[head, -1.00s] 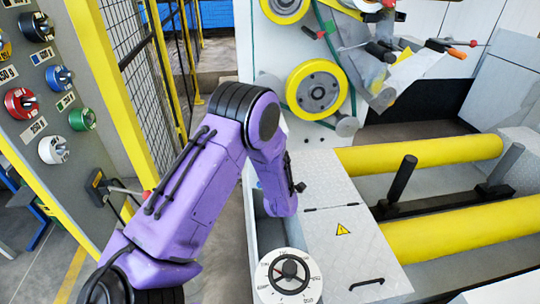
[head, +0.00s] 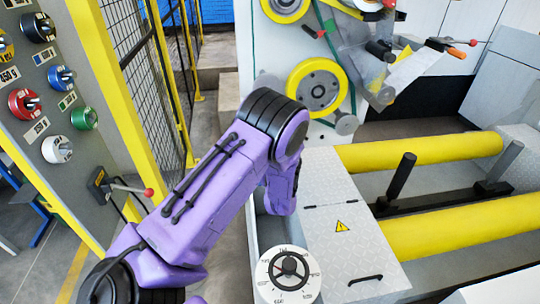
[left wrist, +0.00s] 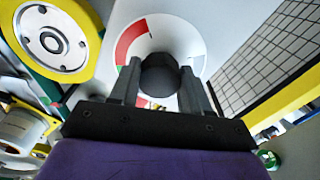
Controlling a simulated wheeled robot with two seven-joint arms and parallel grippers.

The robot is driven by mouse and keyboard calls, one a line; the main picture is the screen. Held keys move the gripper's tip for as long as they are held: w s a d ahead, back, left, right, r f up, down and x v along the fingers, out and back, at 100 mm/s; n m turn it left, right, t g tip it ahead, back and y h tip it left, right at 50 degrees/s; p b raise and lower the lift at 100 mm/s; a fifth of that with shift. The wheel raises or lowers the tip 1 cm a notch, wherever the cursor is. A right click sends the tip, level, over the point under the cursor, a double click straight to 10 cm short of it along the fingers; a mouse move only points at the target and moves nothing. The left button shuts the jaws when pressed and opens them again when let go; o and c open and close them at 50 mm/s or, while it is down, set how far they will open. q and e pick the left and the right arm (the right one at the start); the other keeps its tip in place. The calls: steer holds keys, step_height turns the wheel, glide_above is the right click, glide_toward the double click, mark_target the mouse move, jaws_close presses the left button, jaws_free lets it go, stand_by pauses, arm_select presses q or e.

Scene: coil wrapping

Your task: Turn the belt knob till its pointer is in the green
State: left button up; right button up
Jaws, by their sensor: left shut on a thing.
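In the left wrist view, the belt knob (left wrist: 160,75) is a dark round knob in front of a pale dial (left wrist: 182,38). The dial has a large red sector at upper left, white areas and a little green low on its left side. My left gripper (left wrist: 158,82) has one finger on each side of the knob and is shut on it. I cannot make out the pointer. In the head view, my purple left arm hides the knob and gripper. My right gripper is not in view.
A white numbered dial with a black handle (head: 289,267) stands below my forearm. Yellow-rimmed wheels (head: 317,87) are on the machine behind. Yellow rollers (head: 440,225) lie at right. A panel of coloured knobs (head: 60,78) and a mesh fence stand at left.

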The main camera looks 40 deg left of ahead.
arm_select(q)
steer(key=shift+d+f, duration=0.1)
steer(key=shift+f, duration=0.15)
steer(key=o, duration=1)
steer(key=shift+r, duration=0.1)
steer(key=b+v, duration=0.1)
steer(key=v, duration=0.9)
steer(key=shift+s+d+b, duration=0.15)
steer(key=shift+d+b, duration=0.05)
steer(key=shift+b, duration=0.1)
